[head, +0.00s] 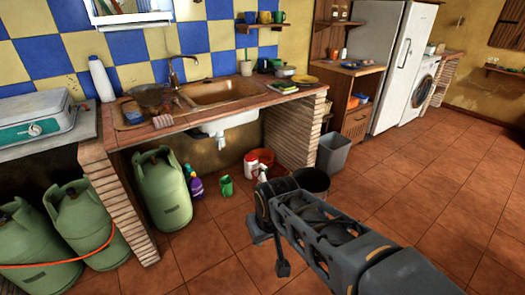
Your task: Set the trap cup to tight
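The sink (217,92) is set in the tiled counter on the left. Its white underside (228,122) shows below the counter's front edge. A small pale part, perhaps the trap cup (221,142), hangs under it, too small and shaded to tell its shape or how tight it is. My arm reaches in from the lower right. My gripper (268,243) is at its end, above the floor in front of the sink and well apart from the pale part. Its fingers are hard to make out, and I see nothing held.
Green gas cylinders (162,190) stand at the left under the counter. A purple bottle (195,184), a green watering can (226,187) and a red bucket (262,160) stand under the sink. A brick pillar (296,130) and grey bin (333,153) are right. The right floor is clear.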

